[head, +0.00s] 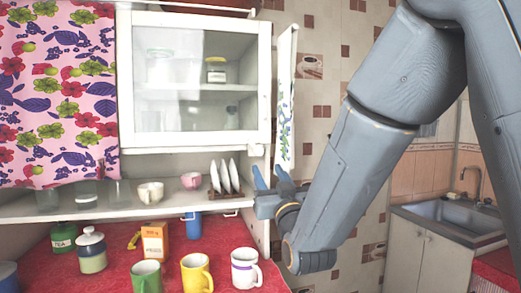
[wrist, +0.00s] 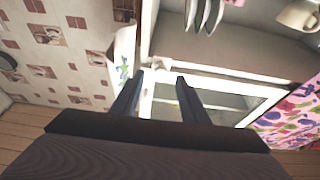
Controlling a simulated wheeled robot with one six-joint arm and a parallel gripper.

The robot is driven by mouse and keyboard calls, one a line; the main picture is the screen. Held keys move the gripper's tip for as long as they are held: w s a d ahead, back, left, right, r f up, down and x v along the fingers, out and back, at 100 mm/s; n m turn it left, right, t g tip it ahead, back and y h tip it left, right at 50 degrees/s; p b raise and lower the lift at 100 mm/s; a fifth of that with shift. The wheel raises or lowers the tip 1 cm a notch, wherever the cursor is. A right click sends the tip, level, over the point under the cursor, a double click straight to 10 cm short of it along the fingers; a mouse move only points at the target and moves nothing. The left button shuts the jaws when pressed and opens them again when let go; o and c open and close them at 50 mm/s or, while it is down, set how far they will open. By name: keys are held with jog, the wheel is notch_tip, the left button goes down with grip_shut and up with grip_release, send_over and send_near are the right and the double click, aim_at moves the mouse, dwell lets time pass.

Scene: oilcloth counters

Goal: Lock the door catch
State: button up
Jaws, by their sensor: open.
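The glass door (head: 202,80) of the white wall cabinet looks shut in the head view; I cannot tell whether a small gap is left. Part of the door also shows in the wrist view (wrist: 225,84). I cannot clearly make out the door catch in either view. My gripper (head: 270,175) is open and empty, with its blue fingers pointing up, below the lower right corner of the door. In the wrist view its two fingers (wrist: 160,78) stand apart in front of the cabinet's edge and door, touching nothing that I can see.
A white cloth with floral print (head: 286,100) hangs right of the cabinet, close to my gripper. White plates (head: 225,176) stand in a rack on the shelf at left. Mugs, including a yellow one (head: 196,273), stand on the red counter below. A flowered curtain (head: 58,95) hangs at left.

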aim_at(259, 152)
jog(key=p+x, duration=0.1)
jog(key=x, duration=0.1)
jog(key=r+p+x, duration=0.1)
jog(key=x, duration=0.2)
jog(key=p+x, duration=0.1)
jog(key=x, duration=0.2)
jog(key=shift+s+a+r, duration=0.15)
jog(key=shift+s+r, duration=0.05)
jog(key=shift+s, duration=0.1)
jog(key=shift+t, duration=0.3)
jog(key=c, duration=1)
